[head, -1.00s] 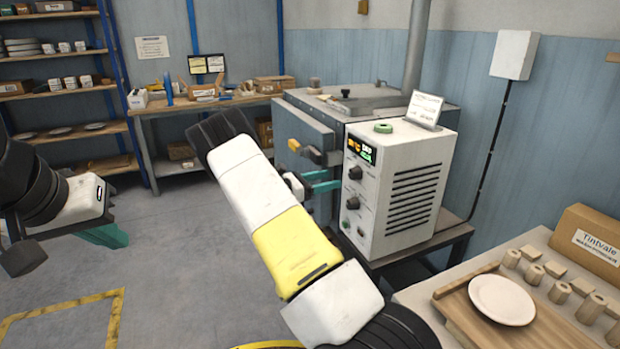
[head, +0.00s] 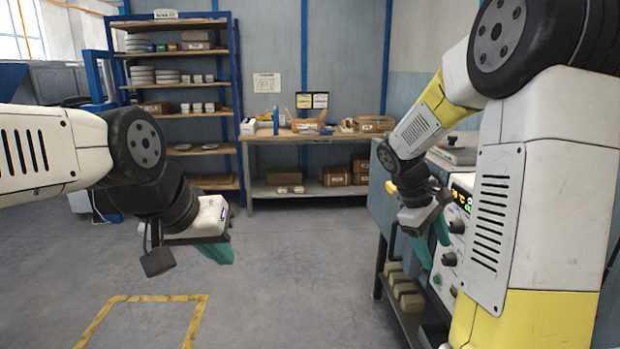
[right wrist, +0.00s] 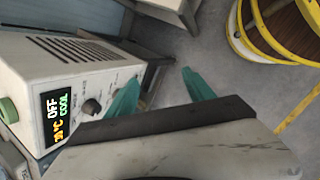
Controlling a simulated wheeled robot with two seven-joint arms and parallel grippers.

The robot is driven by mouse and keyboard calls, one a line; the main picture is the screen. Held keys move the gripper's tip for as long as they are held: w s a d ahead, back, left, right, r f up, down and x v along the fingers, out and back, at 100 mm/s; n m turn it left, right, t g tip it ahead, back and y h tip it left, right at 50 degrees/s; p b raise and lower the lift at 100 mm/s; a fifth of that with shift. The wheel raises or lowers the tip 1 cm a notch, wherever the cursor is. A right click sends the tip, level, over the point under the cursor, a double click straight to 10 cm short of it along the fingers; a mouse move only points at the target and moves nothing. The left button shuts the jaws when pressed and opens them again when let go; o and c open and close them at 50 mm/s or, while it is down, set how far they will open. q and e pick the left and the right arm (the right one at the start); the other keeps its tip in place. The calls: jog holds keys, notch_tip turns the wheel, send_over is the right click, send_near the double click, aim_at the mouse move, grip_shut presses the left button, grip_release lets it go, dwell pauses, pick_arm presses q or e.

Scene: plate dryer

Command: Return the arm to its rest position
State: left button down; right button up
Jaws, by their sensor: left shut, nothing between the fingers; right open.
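My left gripper (head: 217,252) hangs over open floor at the left of the head view, its teal fingers shut and empty. My right arm is folded up at the right of the head view. My right gripper (head: 432,240) points down in front of the dryer's control box (head: 458,240). In the right wrist view the teal fingers of my right gripper (right wrist: 162,92) are apart with nothing between them. The control box (right wrist: 60,62) is at the left there, its display reading OFF and COOL. My right arm hides much of the dryer in the head view.
A workbench (head: 290,137) with boxes stands at the back, beside a blue-framed shelf (head: 240,110) of plates. Blocks lie on a low shelf under the dryer. Grey floor (head: 280,250) with a yellow marking is clear. A yellow-rimmed round object (right wrist: 240,45) shows in the right wrist view.

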jog(key=s+a+r+m+t+y, duration=0.3)
jog(key=s+a+r, duration=0.2)
jog(key=s+a, duration=0.2)
jog(key=s+a+r+m+t+y, duration=0.3)
jog(key=s+a+r+m+y, duration=0.1)
jog(key=s+a, duration=0.3)
jog(key=shift+s+r+t, duration=0.3)
jog(key=shift+s+r, duration=0.1)
jog(key=shift+s, duration=0.4)
jog(key=shift+c, duration=0.2)
